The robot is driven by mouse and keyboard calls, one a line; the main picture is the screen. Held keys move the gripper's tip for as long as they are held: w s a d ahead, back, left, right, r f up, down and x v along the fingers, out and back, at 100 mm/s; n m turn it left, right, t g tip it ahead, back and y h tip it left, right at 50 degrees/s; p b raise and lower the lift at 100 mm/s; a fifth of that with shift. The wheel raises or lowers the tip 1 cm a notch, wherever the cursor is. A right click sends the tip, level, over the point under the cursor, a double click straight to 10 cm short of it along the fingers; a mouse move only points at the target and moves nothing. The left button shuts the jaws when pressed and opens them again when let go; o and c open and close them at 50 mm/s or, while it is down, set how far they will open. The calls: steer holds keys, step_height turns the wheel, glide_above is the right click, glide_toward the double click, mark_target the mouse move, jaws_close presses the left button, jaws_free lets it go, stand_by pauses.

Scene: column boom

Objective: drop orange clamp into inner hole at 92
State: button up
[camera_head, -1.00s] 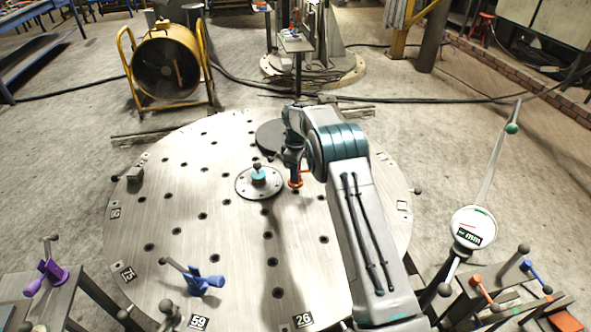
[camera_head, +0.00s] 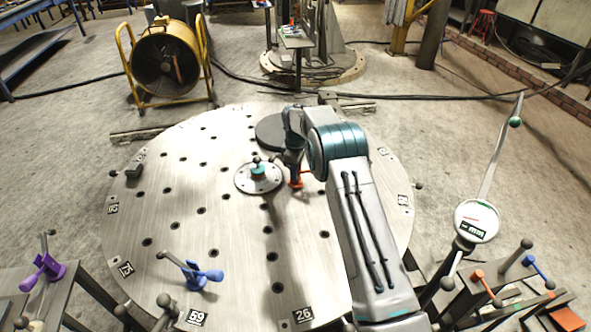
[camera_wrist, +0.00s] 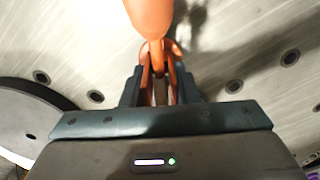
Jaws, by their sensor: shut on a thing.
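The orange clamp (camera_head: 296,180) is at my gripper (camera_head: 294,163), just right of the table's hub (camera_head: 258,178). In the wrist view the clamp (camera_wrist: 150,14) sits between the two dark fingers of my gripper (camera_wrist: 160,92), which are shut on it. Its rounded orange end points away at the top of the picture. The round steel table (camera_head: 215,255) has rows of dark holes. Whether the clamp touches the table or any hole is hidden. A label at the table's left rim (camera_head: 113,208) is too small to read surely.
A blue clamp (camera_head: 195,275) stands on the table front left. A dark disc (camera_head: 272,133) lies behind the hub. Rim labels 59 (camera_head: 196,317) and 26 (camera_head: 303,314) show at the front. A dial gauge (camera_head: 476,222) stands at the right. A purple clamp (camera_head: 42,272) is at the left.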

steer(key=shift+f+b, duration=0.4)
steer(key=shift+f, duration=0.35)
steer(key=o, duration=0.7)
steer(key=shift+r, duration=0.15)
steer(key=shift+r+p, duration=1.85)
steer(key=shift+r, duration=1.8)
steer(key=o, duration=0.6)
steer(key=shift+f, duration=0.1)
